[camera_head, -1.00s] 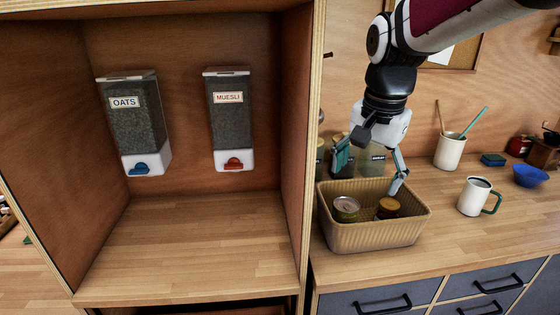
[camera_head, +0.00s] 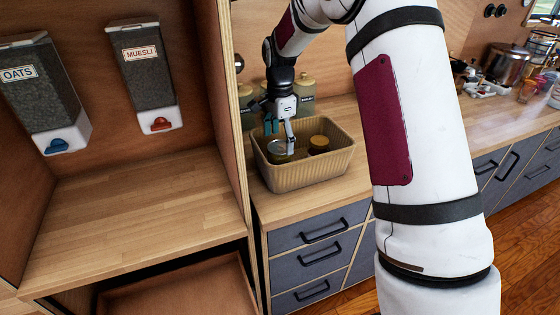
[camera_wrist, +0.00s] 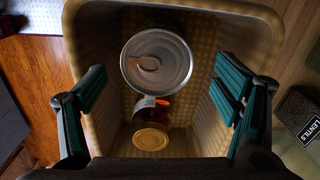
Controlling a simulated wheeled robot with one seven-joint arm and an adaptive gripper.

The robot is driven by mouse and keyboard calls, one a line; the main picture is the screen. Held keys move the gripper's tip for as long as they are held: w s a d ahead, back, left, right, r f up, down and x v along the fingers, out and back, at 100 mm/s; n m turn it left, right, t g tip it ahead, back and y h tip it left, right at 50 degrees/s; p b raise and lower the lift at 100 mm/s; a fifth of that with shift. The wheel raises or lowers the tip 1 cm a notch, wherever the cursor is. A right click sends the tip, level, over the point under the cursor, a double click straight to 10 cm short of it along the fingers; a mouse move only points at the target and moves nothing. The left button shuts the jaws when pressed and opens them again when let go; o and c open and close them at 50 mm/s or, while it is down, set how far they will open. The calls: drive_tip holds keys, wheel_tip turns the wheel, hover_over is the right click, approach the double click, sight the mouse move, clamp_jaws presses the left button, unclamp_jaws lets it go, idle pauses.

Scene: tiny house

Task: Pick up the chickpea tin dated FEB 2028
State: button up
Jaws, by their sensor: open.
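A tin with a silver pull-ring lid (camera_head: 278,151) stands in the woven basket (camera_head: 305,177), on its left side. In the wrist view the tin's lid (camera_wrist: 157,58) shows from above, between my fingers and toward the far end. No date can be read on it. A jar with an amber lid (camera_head: 319,144) stands beside it; it also shows in the wrist view (camera_wrist: 150,139). My gripper (camera_head: 280,133) is open and empty above the tin. In the wrist view its teal fingers (camera_wrist: 158,98) are spread wide over the basket, apart from the tin.
Labelled canisters (camera_head: 305,92) stand close behind the basket; one marked LENTILS (camera_wrist: 299,115) lies right of my fingers in the wrist view. The wooden cabinet's side panel (camera_head: 229,110) rises just left of the basket. Oats (camera_head: 45,95) and muesli (camera_head: 145,80) dispensers hang inside the cabinet.

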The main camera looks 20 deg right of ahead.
sight(280, 163)
drive_tip(key=shift+s+f+p, duration=0.1)
drive_tip(key=shift+f+p, duration=0.8)
drive_tip(key=shift+f, duration=3.45)
drive_tip(key=c, duration=1.4)
